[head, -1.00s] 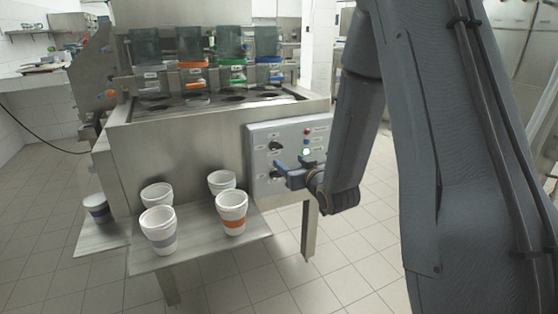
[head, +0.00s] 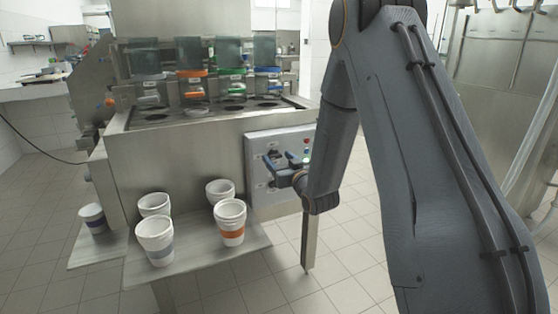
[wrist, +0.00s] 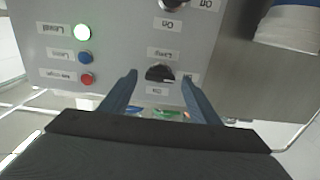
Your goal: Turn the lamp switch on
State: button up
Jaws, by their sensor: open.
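The control panel (head: 262,196) is on the front of the steel machine. A dark rotary switch (wrist: 160,72) shows in the upside-down wrist view, with an "On" label beside it and another small label I read as "Lamp". My gripper (wrist: 158,80) is open, its fingers on either side of this switch in the picture. I cannot tell whether they touch it. In the head view my gripper (head: 279,161) is at the panel and partly covers the switches. A second switch (wrist: 172,4) with On and Off labels is cut by the wrist view's top edge.
A lit green light (wrist: 82,32), a blue light (wrist: 84,57) and a red light (wrist: 87,79) sit beside the switches. Several white cups stand on the steel shelf (head: 190,264) at the left. The floor to the right is partly hidden by my arm.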

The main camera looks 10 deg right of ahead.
jog(key=c, duration=1.1)
jog(key=shift+o, duration=0.2)
jog(key=shift+m, duration=0.4)
jog(key=m+p, duration=0.1)
jog(key=m, duration=0.2)
jog(key=shift+m, duration=0.4)
jog(key=m+p, duration=0.1)
jog(key=m, duration=0.3)
jog(key=shift+d+p, duration=0.1)
jog(key=shift+p, duration=0.2)
jog(key=m+p, duration=0.1)
jog(key=m, duration=0.4)
jog(key=shift+f, duration=0.1)
jog(key=m+p, duration=0.1)
jog(key=m, duration=0.3)
jog(key=shift+f, duration=0.1)
jog(key=shift+m, duration=0.3)
